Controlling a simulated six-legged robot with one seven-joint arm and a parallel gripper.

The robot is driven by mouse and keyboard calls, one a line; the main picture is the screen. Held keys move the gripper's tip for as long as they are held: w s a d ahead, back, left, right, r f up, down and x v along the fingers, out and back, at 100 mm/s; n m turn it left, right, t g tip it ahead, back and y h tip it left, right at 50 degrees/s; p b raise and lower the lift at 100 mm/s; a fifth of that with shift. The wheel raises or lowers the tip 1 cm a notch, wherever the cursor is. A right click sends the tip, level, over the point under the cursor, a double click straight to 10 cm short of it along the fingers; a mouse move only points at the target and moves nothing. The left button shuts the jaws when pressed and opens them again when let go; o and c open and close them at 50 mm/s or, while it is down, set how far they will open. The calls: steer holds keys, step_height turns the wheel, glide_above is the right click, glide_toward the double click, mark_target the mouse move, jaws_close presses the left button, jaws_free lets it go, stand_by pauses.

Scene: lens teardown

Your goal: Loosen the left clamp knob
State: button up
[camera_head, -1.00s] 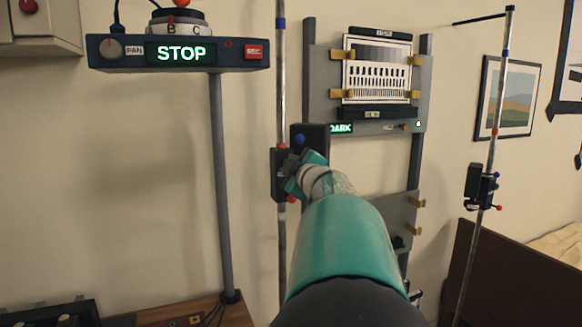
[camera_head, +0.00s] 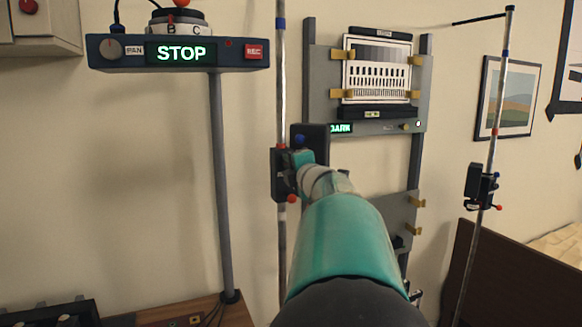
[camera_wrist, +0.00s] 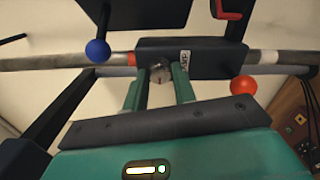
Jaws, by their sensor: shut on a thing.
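The left clamp (camera_head: 277,184) is a dark block on the left upright pole (camera_head: 281,92). A blue ball (camera_head: 297,139) and a red ball (camera_head: 292,198) show beside it. In the wrist view the clamp body (camera_wrist: 205,58) lies across the pole, with the blue ball (camera_wrist: 97,50) to the left and the red ball (camera_wrist: 243,88) to the right. My gripper (camera_wrist: 159,84) is shut on a small metallic knob (camera_wrist: 160,71) on the clamp, one teal finger on each side. In the head view my gripper (camera_head: 302,158) reaches the clamp, and my arm hides the knob.
A panel (camera_head: 318,87) with a mounted chart (camera_head: 376,75) stands just behind and right of the clamp. A STOP display box (camera_head: 127,52) on a grey post is at left. A second pole with a clamp (camera_head: 478,180) stands at right.

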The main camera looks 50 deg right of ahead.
steer(key=shift+n, duration=0.4)
steer(key=o, duration=1)
steer(key=shift+a, duration=0.1)
steer(key=v, duration=1.3)
steer(key=shift+s, duration=0.35)
steer(key=shift+a, duration=0.1)
